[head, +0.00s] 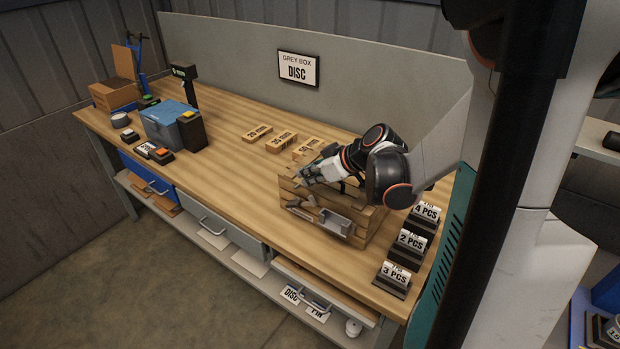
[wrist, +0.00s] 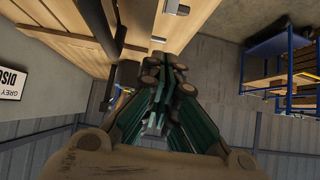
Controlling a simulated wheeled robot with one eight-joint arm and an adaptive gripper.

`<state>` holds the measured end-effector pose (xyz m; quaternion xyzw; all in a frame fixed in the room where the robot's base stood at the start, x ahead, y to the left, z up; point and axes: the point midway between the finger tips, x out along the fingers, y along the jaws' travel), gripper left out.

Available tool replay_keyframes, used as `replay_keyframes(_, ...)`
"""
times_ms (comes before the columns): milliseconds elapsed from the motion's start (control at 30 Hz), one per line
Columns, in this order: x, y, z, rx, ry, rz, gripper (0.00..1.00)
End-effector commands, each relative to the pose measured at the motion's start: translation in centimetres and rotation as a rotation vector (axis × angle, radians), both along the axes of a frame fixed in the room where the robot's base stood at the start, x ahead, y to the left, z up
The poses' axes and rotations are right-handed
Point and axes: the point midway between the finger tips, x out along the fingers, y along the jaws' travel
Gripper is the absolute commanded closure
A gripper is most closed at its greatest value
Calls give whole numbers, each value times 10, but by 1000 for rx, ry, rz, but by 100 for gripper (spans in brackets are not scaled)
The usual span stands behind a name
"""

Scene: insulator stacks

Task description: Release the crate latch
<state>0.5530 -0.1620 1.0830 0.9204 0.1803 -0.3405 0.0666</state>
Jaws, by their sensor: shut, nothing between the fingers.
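The wooden crate (head: 367,226) stands on the bench at the right, in front of my arm. A grey metal fitting (head: 336,223), which looks like the latch, is on its front face. I cannot tell its exact state. My gripper (head: 303,180) is at the crate's upper front left edge. I cannot tell whether it touches the wood. In the wrist view my gripper (wrist: 166,72) has its fingers together with nothing between them. Pale wood, likely the crate (wrist: 65,45), fills the upper left there, with a dark bar beside the fingers.
Label stands (head: 410,244) line the bench's right end. A blue box (head: 162,122), a black scanner stand (head: 186,86) and a cardboard box (head: 115,92) are at the left. The bench middle (head: 225,175) is clear.

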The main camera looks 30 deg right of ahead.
Motion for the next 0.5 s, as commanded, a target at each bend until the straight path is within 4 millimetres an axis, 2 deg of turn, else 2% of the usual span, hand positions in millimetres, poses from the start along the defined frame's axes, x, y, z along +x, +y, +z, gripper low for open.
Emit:
replay_keyframes(300,-50,-21,13,1,0,-5,100)
replay_keyframes(500,-72,-30,18,1,0,-2,100)
